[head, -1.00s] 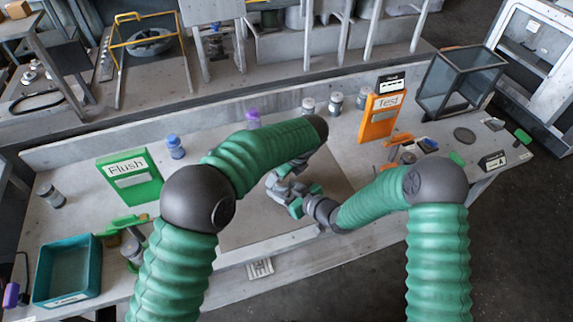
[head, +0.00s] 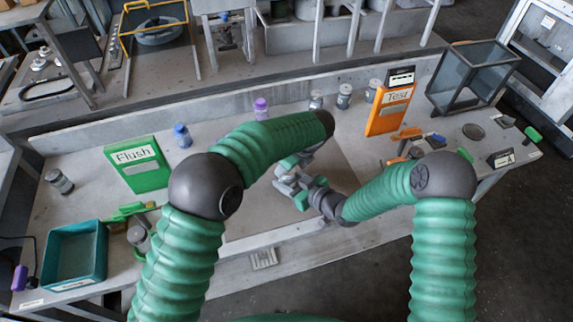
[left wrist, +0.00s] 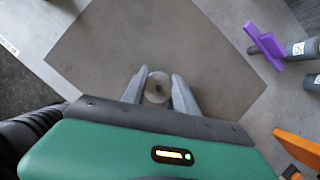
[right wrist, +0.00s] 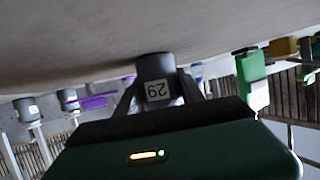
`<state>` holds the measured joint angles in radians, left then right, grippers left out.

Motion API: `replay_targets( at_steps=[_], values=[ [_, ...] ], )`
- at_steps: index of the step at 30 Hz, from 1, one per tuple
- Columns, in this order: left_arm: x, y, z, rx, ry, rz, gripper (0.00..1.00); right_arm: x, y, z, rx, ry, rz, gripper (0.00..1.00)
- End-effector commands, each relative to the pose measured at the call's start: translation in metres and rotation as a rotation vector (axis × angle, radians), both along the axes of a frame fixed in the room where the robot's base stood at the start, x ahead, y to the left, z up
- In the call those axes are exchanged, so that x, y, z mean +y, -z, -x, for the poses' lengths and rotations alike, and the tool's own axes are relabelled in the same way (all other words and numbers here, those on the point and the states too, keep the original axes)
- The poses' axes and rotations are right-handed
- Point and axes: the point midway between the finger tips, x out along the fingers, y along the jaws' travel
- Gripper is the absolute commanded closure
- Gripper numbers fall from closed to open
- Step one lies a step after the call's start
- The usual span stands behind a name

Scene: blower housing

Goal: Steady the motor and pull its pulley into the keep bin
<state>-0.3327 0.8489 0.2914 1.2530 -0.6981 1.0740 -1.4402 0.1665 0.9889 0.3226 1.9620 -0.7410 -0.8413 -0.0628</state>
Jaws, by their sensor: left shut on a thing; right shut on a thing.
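In the left wrist view a pale round piece with a dark centre hole (left wrist: 158,87), which looks like the pulley end, sits between the fingers of my left gripper (left wrist: 158,92). In the right wrist view my right gripper (right wrist: 160,88) is shut on a dark cylinder with a white number label, the motor (right wrist: 154,66). In the head view both grippers meet over the grey mat, the right one (head: 303,190) coming from the right; my left arm partly hides the left one. A teal bin (head: 103,262) stands at the table's left end; its label is too small to read.
A green Flush sign (head: 134,172) and an orange Test sign (head: 388,112) stand on the table. Small jars (head: 344,96) line its back. A glass-sided box (head: 472,78) stands at the right rear. Loose tools lie beside the bin and below the Test sign.

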Motion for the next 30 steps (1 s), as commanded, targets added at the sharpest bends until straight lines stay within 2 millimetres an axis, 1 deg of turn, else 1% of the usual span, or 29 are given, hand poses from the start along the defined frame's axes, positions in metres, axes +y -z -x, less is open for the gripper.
replay_targets(
  at_steps=[14,30],
  values=[
    [0.001,-0.001,0.002,0.004,-0.001,-0.003,1.0,-0.002,0.0,-0.001,0.001,0.006,-0.001,1.0],
    [0.0,-0.02,0.002,0.005,-0.002,-0.003,1.0,-0.003,0.0,-0.002,0.0,0.009,0.0,1.0]
  ],
)
